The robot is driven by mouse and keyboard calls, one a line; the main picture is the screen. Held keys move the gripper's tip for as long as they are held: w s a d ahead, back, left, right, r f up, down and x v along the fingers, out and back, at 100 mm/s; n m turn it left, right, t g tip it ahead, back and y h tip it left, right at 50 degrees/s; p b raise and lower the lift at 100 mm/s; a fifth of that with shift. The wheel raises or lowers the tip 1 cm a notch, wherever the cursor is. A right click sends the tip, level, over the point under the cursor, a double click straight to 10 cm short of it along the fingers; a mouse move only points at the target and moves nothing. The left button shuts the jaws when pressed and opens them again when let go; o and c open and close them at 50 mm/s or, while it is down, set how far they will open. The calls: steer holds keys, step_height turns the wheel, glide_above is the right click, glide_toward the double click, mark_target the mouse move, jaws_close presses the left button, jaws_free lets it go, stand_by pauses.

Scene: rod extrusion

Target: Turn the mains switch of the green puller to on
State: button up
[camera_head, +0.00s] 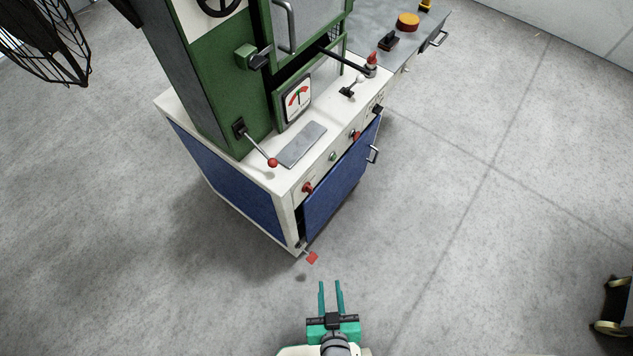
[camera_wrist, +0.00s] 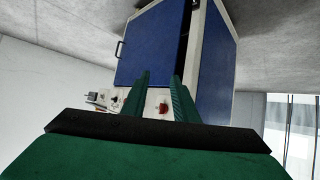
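The green puller (camera_head: 210,90) stands on a white cabinet with blue panels. Its front strip carries a red rotary knob (camera_head: 307,188) at the near corner, a green button (camera_head: 332,156) and a second red control (camera_head: 355,135). A green box with a black handle (camera_head: 260,57) is on the column. I cannot tell for certain which of these is the mains switch. The wrist view looks upside down and shows the red knob (camera_wrist: 163,107) between my fingers. My gripper (camera_head: 329,283) (camera_wrist: 160,77) is open and empty, apart from the cabinet over the floor.
A red-ball lever (camera_head: 272,162) sticks out from the column. A small red tip (camera_head: 312,257) juts out at the cabinet's foot. Blue doors (camera_head: 340,185) with a handle are below the strip. A fan (camera_head: 45,35) stands at upper left.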

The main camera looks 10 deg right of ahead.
steer(key=w+d+f+g+y, duration=0.2)
steer(key=w+f, duration=0.3)
steer(key=f, duration=0.3)
steer(key=n+t+y, duration=0.4)
steer(key=n+y, duration=0.5)
steer(key=y, duration=0.3)
glide_toward(312, 189)
steer(key=x, duration=0.8)
steer(key=shift+c, duration=0.4)
jaws_close()
